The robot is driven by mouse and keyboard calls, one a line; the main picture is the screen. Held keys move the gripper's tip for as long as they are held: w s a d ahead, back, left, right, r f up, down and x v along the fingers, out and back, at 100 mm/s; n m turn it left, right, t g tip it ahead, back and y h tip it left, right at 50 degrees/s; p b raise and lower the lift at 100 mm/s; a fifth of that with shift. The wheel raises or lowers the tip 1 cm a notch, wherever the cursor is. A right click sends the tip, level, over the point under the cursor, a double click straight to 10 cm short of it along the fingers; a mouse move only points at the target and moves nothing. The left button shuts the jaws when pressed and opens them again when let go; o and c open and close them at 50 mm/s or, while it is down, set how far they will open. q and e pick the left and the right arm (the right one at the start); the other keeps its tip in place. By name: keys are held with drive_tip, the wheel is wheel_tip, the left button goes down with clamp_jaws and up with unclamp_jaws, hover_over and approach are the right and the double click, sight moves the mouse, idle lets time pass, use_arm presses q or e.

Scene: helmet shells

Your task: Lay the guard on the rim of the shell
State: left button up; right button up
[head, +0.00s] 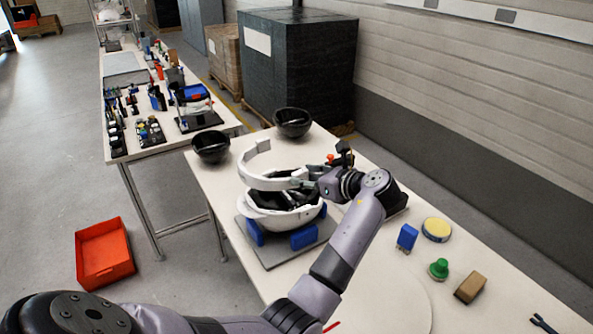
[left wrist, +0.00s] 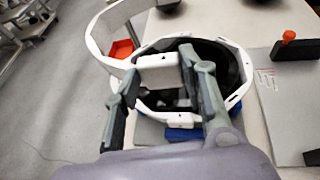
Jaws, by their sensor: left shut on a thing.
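The white helmet shell (head: 275,219) sits open side up with a dark interior, in a holder with blue blocks (head: 304,237). The white guard (head: 268,183) is a curved band over the shell, with one part standing up at its far left. In the head view a dark gap shows between much of the guard and the shell; I cannot tell if they touch anywhere. My left gripper (head: 309,182) is shut on the guard at its right side. In the left wrist view the fingers (left wrist: 165,92) flank the guard's white block (left wrist: 158,62). My right gripper is not in view.
Two black bowl-like shells (head: 211,147) (head: 292,123) stand at the table's far end. A black piece with an orange knob (left wrist: 288,37) stands beside the holder. A blue block (head: 407,237), yellow disc (head: 436,229), green knob (head: 439,268) and brown block (head: 470,288) lie at right.

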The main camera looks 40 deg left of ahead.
use_arm(q)
drive_tip(key=shift+d+r, duration=0.1)
drive_tip(key=shift+d, duration=0.15)
drive_tip(key=shift+s+d+r, duration=0.1)
drive_tip(key=shift+d+r, duration=0.1)
drive_tip(key=shift+d, duration=0.35)
drive_tip(key=shift+a+p, duration=0.1)
drive_tip(key=shift+p, duration=0.2)
drive_tip(key=shift+a+r+m+p, duration=0.15)
drive_tip(key=shift+m+p, duration=0.15)
drive_tip(key=shift+p, duration=0.9)
wheel_tip(320, 180, down, 7)
drive_tip(key=b, duration=0.1)
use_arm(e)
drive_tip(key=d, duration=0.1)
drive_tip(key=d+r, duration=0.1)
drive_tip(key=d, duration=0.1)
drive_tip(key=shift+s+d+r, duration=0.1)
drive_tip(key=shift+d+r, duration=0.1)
use_arm(q)
drive_tip(key=shift+f+b, duration=0.35)
drive_tip(key=shift+f, duration=0.4)
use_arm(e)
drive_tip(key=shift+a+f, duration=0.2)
use_arm(q)
drive_tip(key=o, duration=1.3)
